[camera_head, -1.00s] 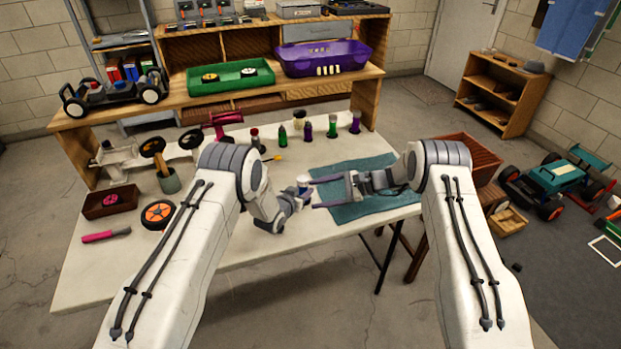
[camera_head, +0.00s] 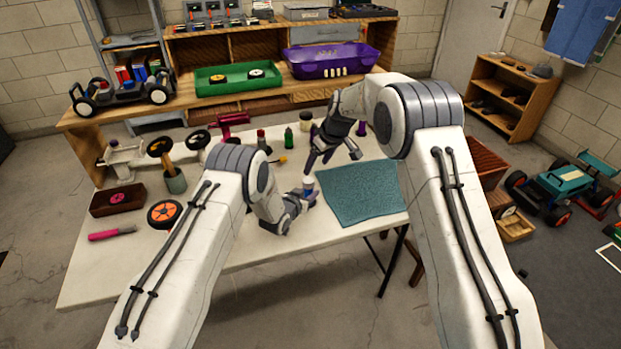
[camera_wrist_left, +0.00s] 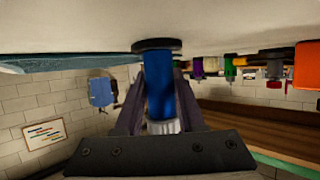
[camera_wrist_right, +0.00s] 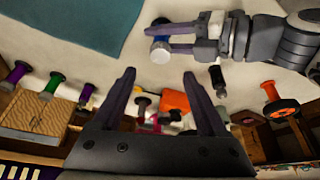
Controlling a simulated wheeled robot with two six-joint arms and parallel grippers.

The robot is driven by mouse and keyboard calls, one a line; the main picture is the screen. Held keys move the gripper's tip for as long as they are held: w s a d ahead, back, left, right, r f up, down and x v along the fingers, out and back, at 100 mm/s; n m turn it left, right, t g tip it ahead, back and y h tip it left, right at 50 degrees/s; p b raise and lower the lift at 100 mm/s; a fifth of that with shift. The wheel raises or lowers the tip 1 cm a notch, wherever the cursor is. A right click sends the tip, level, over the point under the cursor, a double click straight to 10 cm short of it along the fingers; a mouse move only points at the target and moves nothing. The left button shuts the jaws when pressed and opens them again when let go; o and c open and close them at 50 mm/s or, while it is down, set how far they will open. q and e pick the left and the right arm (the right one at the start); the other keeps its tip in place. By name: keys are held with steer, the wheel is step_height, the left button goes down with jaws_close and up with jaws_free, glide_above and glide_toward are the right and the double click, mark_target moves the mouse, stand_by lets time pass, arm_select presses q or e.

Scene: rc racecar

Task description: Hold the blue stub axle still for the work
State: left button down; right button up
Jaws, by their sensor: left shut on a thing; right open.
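The blue stub axle (camera_wrist_left: 158,85) is upright between the fingers of my left gripper (camera_wrist_left: 157,110), which is shut on it. Its dark round flange (camera_wrist_left: 157,44) is at the tabletop; I cannot tell if it touches. Its pale top end (camera_head: 308,183) shows in the head view, where my left gripper (camera_head: 303,197) comes in low near the table's front edge. The axle also shows in the right wrist view (camera_wrist_right: 159,34). My right gripper (camera_head: 333,161) is open and empty, above the table behind the axle; its spread fingers also show in the right wrist view (camera_wrist_right: 158,88).
A teal mat (camera_head: 375,192) lies bare to the right of the axle. A loose orange-hubbed wheel (camera_head: 165,214), a pink-handled tool (camera_head: 112,233) and a brown box (camera_head: 117,199) lie at the left.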

mark_target(309, 181)
steer(key=x, duration=0.8)
steer(key=shift+a+f, duration=0.1)
steer(key=shift+f, duration=0.1)
jaws_close()
